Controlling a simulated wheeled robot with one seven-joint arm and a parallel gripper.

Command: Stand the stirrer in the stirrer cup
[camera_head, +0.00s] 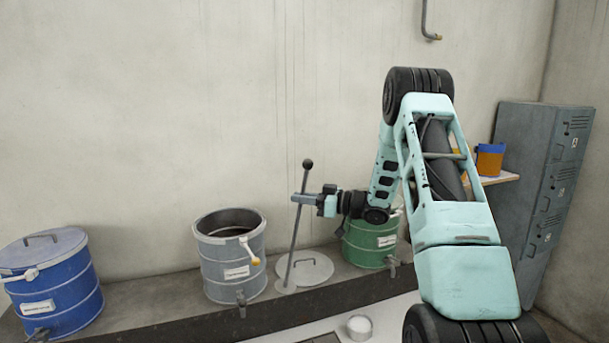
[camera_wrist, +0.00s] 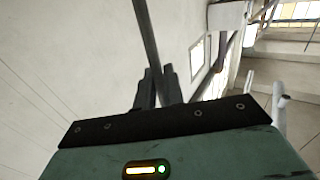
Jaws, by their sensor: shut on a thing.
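The stirrer is a long thin grey rod (camera_head: 294,240) with a black ball on top and a small flat disc at its lower end. My gripper (camera_head: 303,198) is shut on the upper part of the rod, below the ball. The stirrer is nearly upright, its top tilted slightly right. Its lower end shows over the ledge beside a round grey lid; I cannot tell whether it touches. In the wrist view my dark fingers (camera_wrist: 155,88) close around the rod (camera_wrist: 147,38). A small white round container (camera_head: 359,327) stands low in front; I cannot tell whether it is the stirrer cup.
An open grey drum (camera_head: 231,268) stands just left of the stirrer. A blue lidded drum (camera_head: 58,290) is at far left, and a green drum (camera_head: 366,243) is behind my arm. The round lid (camera_head: 314,268) lies on the ledge. An orange-and-blue cup (camera_head: 490,163) stands on a shelf beside lockers (camera_head: 540,200).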

